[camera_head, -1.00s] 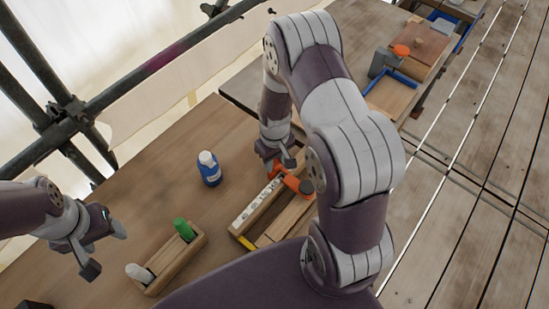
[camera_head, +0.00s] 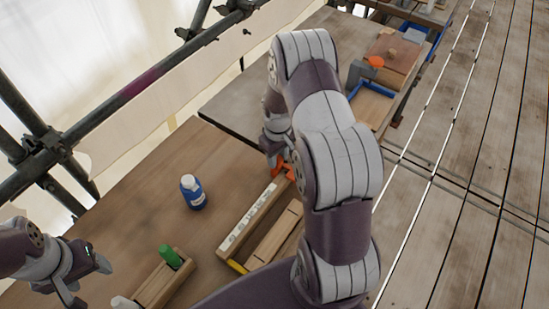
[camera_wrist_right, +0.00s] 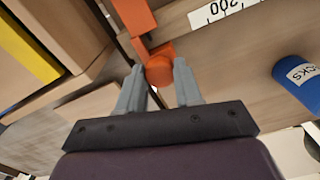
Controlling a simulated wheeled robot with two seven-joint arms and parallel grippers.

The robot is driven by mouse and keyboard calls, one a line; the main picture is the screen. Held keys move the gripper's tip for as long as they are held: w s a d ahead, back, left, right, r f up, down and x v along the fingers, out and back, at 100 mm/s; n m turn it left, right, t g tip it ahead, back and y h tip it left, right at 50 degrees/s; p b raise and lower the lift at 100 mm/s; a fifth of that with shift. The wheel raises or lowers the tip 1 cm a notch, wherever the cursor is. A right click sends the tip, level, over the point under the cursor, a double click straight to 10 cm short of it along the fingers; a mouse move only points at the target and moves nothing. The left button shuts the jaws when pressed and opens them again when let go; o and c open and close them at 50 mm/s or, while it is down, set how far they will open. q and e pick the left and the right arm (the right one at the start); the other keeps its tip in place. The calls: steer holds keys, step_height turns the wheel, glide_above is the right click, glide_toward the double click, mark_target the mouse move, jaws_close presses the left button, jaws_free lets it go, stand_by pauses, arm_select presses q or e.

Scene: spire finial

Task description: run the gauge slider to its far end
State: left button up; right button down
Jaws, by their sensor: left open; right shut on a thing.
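The gauge (camera_head: 245,222) is a long wooden bar with a white marked scale on the table. Its orange slider (camera_head: 289,171) is at the far end of the visible scale, partly hidden by my right arm. My right gripper (camera_wrist_right: 159,76) is shut on the slider's round orange knob (camera_wrist_right: 160,67); the orange slider body (camera_wrist_right: 136,16) shows above it. My left gripper (camera_head: 92,281) is open and empty above the table at the lower left.
A blue bottle (camera_head: 193,193) stands left of the gauge. A wooden holder (camera_head: 162,284) with a green-topped item (camera_head: 171,257) is nearer. A wooden tray with a yellow end (camera_head: 237,267) lies right of the gauge. A second bench (camera_head: 236,105) stands beyond.

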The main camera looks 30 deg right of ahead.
steer(key=c, duration=0.9)
jaws_free()
steer(key=shift+w+d+r, duration=0.15)
steer(key=shift+o, duration=0.7)
steer(key=shift+d, duration=0.1)
step_height(320, 180, up, 12)
steer(key=b, duration=0.2)
steer(key=shift+r, duration=0.25)
